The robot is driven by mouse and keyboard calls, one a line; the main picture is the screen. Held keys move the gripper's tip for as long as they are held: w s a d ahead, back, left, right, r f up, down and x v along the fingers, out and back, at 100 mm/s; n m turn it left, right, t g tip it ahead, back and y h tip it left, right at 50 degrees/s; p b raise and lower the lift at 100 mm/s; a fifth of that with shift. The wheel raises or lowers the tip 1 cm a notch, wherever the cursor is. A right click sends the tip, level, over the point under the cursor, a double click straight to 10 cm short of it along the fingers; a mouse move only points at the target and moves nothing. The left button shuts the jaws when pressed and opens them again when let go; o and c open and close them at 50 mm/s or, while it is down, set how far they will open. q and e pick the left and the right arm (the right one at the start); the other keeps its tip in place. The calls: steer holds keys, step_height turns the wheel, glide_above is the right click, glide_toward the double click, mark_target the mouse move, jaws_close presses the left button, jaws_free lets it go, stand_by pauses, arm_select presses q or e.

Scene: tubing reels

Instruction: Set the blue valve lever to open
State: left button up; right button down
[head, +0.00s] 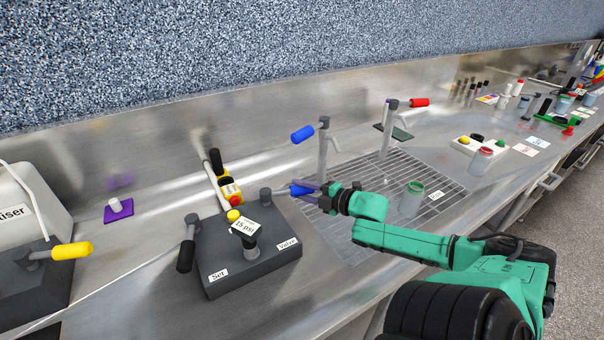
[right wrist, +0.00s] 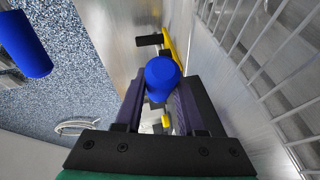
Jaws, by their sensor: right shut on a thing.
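The dark grey control box (head: 246,262) stands on the steel bench with "Set" and "Valve" labels and a "15 psi" tag (head: 243,227). The blue valve lever (head: 298,190) reaches to the right from a grey pivot (head: 266,197) at the box's right rear corner. My right gripper (head: 313,192) is shut on the lever's blue grip. My left gripper is in neither view.
A tap with another blue lever (head: 303,134) stands behind; a red-levered tap (head: 418,102) is farther right. A black lever (head: 186,256) is at the box's left. A green-rimmed jar (head: 412,199) stands on the grating beyond my right arm. A yellow-handled device (head: 72,251) is at far left.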

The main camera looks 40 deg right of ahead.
steer(key=shift+w+d, duration=0.1)
steer(key=shift+d, duration=0.05)
steer(key=c, duration=0.8)
jaws_free()
steer(key=shift+w, duration=0.1)
steer(key=p+v, duration=0.4)
steer(key=v, duration=1)
steer(key=shift+s+d, duration=0.1)
steer(key=shift+s, duration=0.2)
